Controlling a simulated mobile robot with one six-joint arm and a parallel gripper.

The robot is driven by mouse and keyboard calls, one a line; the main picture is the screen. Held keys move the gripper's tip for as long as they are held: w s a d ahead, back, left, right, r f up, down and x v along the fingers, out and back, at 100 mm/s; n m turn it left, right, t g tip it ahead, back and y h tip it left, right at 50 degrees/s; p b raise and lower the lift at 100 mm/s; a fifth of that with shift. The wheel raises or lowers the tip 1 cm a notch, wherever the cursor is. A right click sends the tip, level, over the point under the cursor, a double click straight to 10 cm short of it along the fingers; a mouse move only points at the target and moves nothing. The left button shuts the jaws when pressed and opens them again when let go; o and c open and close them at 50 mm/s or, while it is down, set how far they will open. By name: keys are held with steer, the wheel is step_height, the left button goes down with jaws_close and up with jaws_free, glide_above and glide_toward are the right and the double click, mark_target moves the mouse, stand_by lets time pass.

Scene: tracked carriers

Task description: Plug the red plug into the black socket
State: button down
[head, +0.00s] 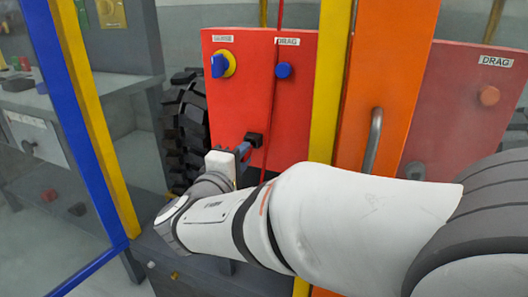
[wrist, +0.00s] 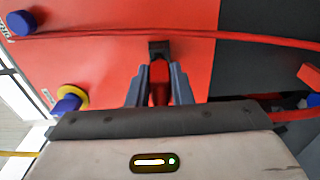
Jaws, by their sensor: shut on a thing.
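The black socket (head: 254,138) sits on the lower part of a red panel (head: 240,95); it also shows in the wrist view (wrist: 159,48). My gripper (head: 243,150) is right in front of the socket. In the wrist view my gripper (wrist: 160,85) is shut on the red plug (wrist: 159,80), which lies between the two grey fingers. The plug's far end meets the socket's edge and lines up with it. I cannot tell how deep it sits. In the head view the plug is hidden by the gripper.
A red cable (head: 276,80) hangs down the panel, right of the socket. A blue knob on a yellow base (head: 219,66) and a blue button (head: 283,71) are above. A tyre (head: 183,130) stands left; an orange panel with a grey handle (head: 373,140) is right.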

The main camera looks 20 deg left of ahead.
steer(key=shift+w+b, duration=0.35)
steer(key=shift+w, duration=0.7)
steer(key=shift+b, duration=0.65)
stand_by(0.9)
steer(key=shift+w, duration=0.25)
stand_by(0.4)
steer(key=c, duration=1.2)
jaws_free()
